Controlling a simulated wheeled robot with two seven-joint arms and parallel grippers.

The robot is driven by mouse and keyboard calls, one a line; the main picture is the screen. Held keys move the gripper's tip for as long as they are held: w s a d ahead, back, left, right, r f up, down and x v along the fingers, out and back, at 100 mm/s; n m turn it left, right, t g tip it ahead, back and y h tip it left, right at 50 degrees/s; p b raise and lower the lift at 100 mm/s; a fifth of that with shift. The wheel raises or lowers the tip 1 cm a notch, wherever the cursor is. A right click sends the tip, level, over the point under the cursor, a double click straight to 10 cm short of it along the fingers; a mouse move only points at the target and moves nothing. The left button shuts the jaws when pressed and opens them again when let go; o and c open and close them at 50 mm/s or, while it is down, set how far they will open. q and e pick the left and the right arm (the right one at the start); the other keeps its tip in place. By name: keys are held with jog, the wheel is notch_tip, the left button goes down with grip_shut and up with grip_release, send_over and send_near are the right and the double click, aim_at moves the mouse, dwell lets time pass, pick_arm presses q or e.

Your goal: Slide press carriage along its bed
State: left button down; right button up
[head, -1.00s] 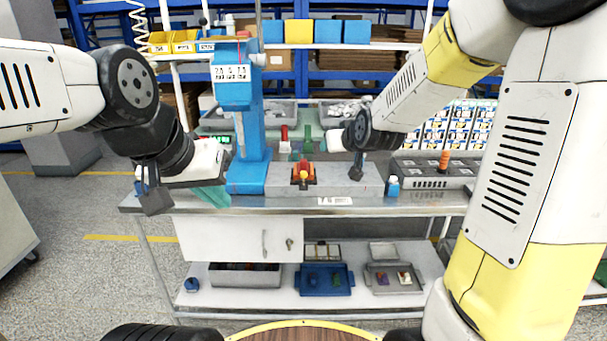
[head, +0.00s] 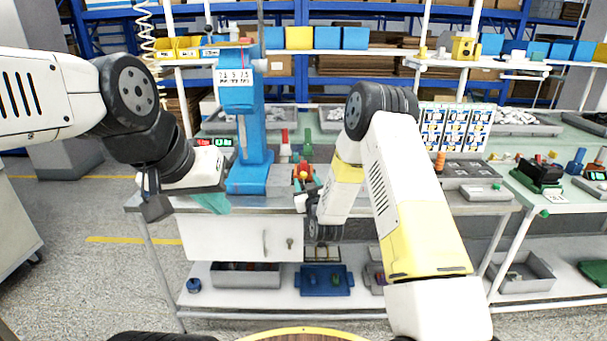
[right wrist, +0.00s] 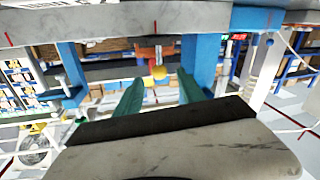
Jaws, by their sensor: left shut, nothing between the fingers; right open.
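The blue press (head: 240,95) stands at the left of the workbench. Its grey bed (head: 280,182) runs to the right along the bench front, partly hidden by my right arm. The orange-red carriage with a yellow knob (head: 303,171) sits on the bed, right of the press column. My right gripper (head: 310,193) is at the carriage's front side, open. In the right wrist view, the carriage knob (right wrist: 159,72) shows between its two green fingers (right wrist: 158,95), beyond their tips; contact cannot be told. My left gripper (head: 153,207) is shut and empty, left of the press.
A red piece (head: 285,148) and a green piece (head: 307,147) stand behind the bed. A lit display (head: 212,142) is left of the press. A lower shelf holds a blue tray (head: 325,288). A side table (head: 560,205) is at the right.

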aim_at(304, 177)
jog(key=w, duration=0.2)
jog(key=w+a, duration=0.1)
jog(key=w, duration=0.2)
jog(key=shift+w, duration=0.1)
grip_shut()
dwell(1.3)
